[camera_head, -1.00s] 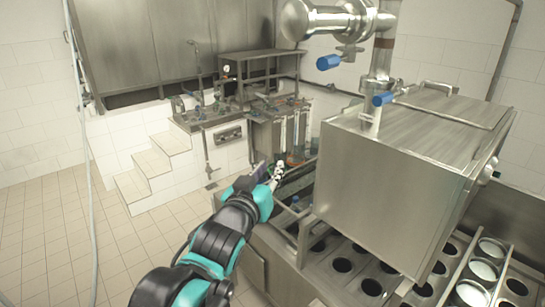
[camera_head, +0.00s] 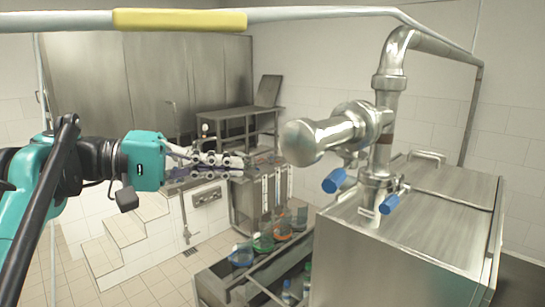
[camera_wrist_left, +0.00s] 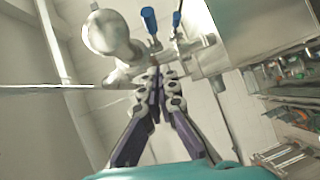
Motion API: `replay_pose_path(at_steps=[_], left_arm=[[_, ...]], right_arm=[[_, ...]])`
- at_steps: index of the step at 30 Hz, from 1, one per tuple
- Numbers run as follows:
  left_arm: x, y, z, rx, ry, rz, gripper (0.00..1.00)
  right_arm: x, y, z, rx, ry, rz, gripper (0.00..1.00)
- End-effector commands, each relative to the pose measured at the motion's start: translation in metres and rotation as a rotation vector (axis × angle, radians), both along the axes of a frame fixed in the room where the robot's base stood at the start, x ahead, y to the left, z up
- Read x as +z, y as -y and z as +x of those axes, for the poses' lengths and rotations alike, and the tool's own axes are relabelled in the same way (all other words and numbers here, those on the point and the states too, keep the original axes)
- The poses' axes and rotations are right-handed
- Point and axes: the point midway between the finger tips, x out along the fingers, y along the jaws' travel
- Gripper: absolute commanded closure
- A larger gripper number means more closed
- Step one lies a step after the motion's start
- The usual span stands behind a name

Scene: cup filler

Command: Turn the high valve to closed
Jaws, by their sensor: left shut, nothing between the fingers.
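The high valve is a blue handle (camera_head: 334,180) under the thick horizontal steel pipe with a rounded end. A second blue handle (camera_head: 390,203) sits lower and to its right, just above the steel box. My left gripper (camera_head: 240,160) is in the air left of the rounded pipe end, pointing right. It is shut, empty and apart from both handles. In the left wrist view my gripper (camera_wrist_left: 157,78) points toward the pipework, with two blue handles beyond its tips; the larger one (camera_wrist_left: 149,20) is nearer the rounded pipe end. My right gripper does not show.
A large steel box (camera_head: 410,245) stands at the lower right. A grey pipe with a yellow sleeve (camera_head: 180,19) crosses the top. The rounded pipe end (camera_head: 300,142) sticks out toward the left gripper. Shelves (camera_head: 235,120) and steps (camera_head: 110,255) stand behind.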

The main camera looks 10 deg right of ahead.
Motion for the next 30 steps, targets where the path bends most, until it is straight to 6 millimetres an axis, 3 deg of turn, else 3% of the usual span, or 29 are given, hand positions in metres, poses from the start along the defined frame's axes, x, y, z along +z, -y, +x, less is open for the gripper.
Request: replay_pose_path(at_steps=[5, 18, 24, 30], left_arm=[[0.005, 0.014, -0.002, -0.021, 0.006, -0.019, 1.0], [-0.007, 0.103, 0.007, -0.019, 0.004, -0.016, 1.0], [-0.014, 0.122, -0.011, -0.016, 0.005, -0.016, 1.0], [-0.016, 0.128, -0.016, -0.013, 0.005, -0.016, 1.0]], right_arm=[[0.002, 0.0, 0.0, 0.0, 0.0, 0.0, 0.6], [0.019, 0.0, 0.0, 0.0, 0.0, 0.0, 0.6], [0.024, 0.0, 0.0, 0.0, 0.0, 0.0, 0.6], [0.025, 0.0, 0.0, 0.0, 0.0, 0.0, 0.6]])
